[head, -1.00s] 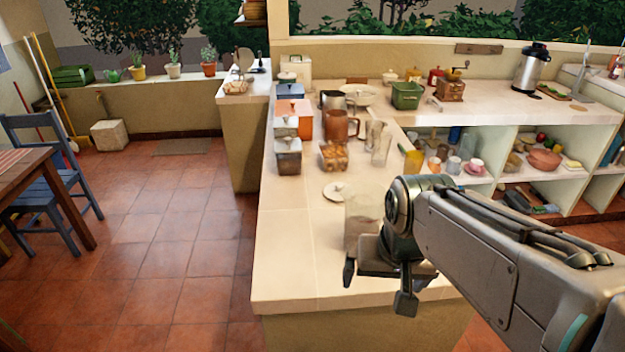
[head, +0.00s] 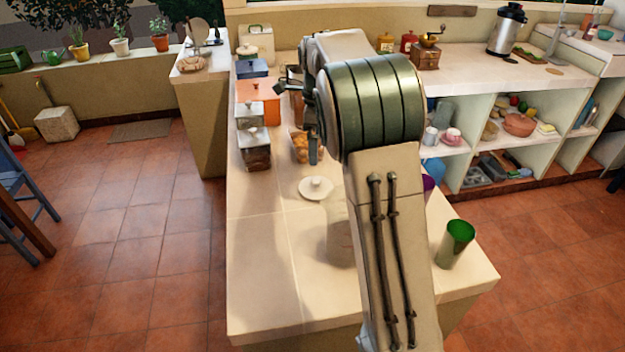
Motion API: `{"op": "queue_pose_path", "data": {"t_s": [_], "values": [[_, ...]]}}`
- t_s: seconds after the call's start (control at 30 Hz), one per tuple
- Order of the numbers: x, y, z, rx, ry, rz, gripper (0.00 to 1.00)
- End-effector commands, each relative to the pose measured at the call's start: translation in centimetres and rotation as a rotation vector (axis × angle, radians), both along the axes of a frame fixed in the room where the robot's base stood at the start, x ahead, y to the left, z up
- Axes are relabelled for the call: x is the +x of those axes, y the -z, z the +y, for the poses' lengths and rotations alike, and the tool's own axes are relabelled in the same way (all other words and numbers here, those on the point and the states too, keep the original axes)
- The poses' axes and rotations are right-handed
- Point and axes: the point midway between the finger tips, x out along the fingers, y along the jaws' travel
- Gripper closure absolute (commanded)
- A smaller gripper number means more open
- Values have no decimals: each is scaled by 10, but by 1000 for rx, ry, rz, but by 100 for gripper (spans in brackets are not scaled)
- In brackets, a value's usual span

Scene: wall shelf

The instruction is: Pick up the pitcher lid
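A round pale lid with a small knob (head: 316,188) lies on the cream counter, in the middle of the head view; it looks like the pitcher lid. A clear glass pitcher (head: 338,240) stands nearer to me, partly hidden behind my arm. My gripper (head: 297,120) is beyond the lid and higher in the picture, above the crowded part of the counter. Its two fingers are spread apart, and I see nothing between them. It is not touching the lid.
Metal canisters (head: 255,148), an orange box (head: 258,92) and a basket of brown items (head: 303,146) stand near the lid. A green cup (head: 457,243) stands at the counter's right edge. My arm hides much of the counter's right side. The front left counter is clear.

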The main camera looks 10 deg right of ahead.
Motion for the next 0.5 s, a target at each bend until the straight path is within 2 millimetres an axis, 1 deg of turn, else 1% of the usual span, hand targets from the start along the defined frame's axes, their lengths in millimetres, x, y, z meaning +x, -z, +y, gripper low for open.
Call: {"op": "queue_pose_path", "data": {"t_s": [0.03, 0.17, 0.27, 0.4, 0.5], "values": [[5, 4, 1, -3, 25, 3, 0], [8, 16, 1, -6, 58, 10, 0], [7, 33, 1, -6, 59, 11, 0], [7, 62, 1, -6, 58, 11, 0], [7, 78, 1, -5, 57, 10, 0]]}}
